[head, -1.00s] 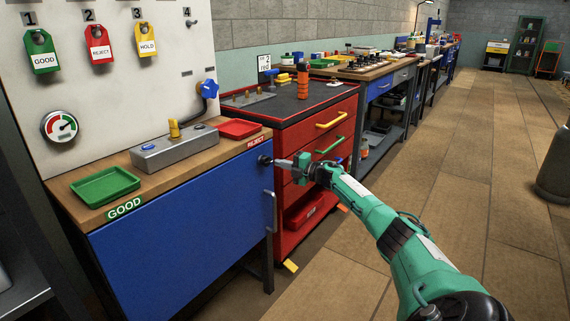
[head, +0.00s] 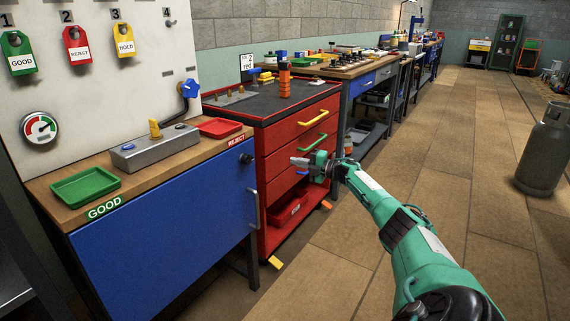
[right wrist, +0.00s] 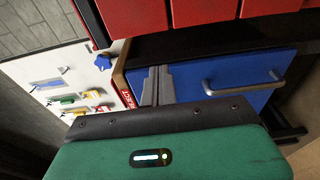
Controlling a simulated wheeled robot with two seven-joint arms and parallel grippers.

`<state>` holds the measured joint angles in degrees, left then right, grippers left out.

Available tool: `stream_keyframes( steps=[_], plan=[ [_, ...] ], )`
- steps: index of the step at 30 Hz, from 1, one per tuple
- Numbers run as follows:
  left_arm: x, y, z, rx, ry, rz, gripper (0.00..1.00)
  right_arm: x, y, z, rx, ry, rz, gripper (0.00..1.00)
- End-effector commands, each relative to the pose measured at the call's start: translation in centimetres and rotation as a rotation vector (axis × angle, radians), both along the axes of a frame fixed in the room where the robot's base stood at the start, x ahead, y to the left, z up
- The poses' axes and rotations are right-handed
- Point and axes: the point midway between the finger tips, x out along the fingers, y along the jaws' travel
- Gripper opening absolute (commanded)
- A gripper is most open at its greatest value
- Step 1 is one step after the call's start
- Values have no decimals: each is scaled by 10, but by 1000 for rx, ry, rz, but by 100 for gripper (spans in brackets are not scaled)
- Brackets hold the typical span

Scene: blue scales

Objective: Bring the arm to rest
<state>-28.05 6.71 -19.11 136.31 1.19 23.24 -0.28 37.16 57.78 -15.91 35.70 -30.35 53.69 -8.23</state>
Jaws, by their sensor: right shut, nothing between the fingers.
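My right arm, green and black, reaches in from the lower right of the head view. Its gripper (head: 297,161) is shut and empty, held in the air in front of the red drawer cabinet (head: 275,222). My left gripper is not in view.
A green tray (head: 85,187), a grey box with a yellow lever (head: 155,146) and a red tray (head: 221,128) stand on the wooden top. The red cabinet's drawer handles stick out near my gripper. A gas cylinder (head: 546,150) stands at right. The tiled floor between is clear.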

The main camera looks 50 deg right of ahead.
Motion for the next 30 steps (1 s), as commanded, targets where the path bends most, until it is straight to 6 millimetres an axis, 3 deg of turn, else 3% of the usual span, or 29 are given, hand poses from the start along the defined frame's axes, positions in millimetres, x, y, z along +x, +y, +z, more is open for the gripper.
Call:
stream_keyframes(
  steps=[10,14,17,23,26,30],
  plan=[
    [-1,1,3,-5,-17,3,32,-5,-6,0,1,0,2,0],
    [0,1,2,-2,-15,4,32,1,10,-9,12,2,25,0],
    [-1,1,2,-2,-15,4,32,13,50,-30,43,7,78,0],
    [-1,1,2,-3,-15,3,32,26,186,-88,181,15,239,0],
    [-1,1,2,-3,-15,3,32,19,259,-112,273,20,316,0],
    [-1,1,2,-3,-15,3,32,-7,361,-135,428,26,412,0]
  ],
)
